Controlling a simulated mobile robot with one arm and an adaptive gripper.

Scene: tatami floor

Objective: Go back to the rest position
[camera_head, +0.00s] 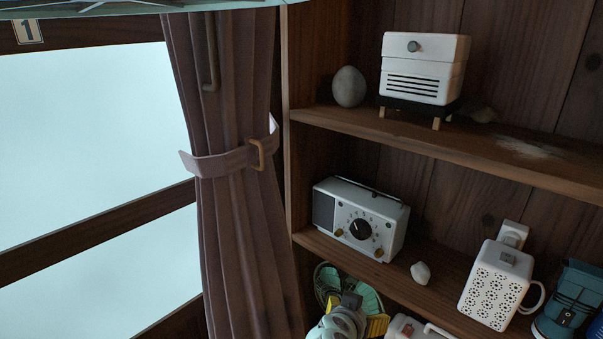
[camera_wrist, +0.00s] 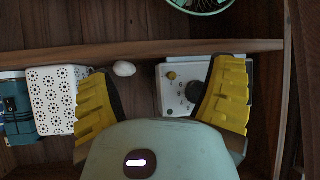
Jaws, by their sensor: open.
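My gripper (camera_wrist: 162,68) shows in the wrist view with its two yellow ribbed fingers spread wide apart. Nothing is held between them. The wrist view is upside down against the head view. I cannot tell how far the fingers are from these things.
A wooden shelf holds a white heater-like box (camera_head: 424,68) and a grey stone (camera_head: 348,87) above. A tied curtain (camera_head: 220,130) hangs left beside a bright window (camera_head: 90,140).

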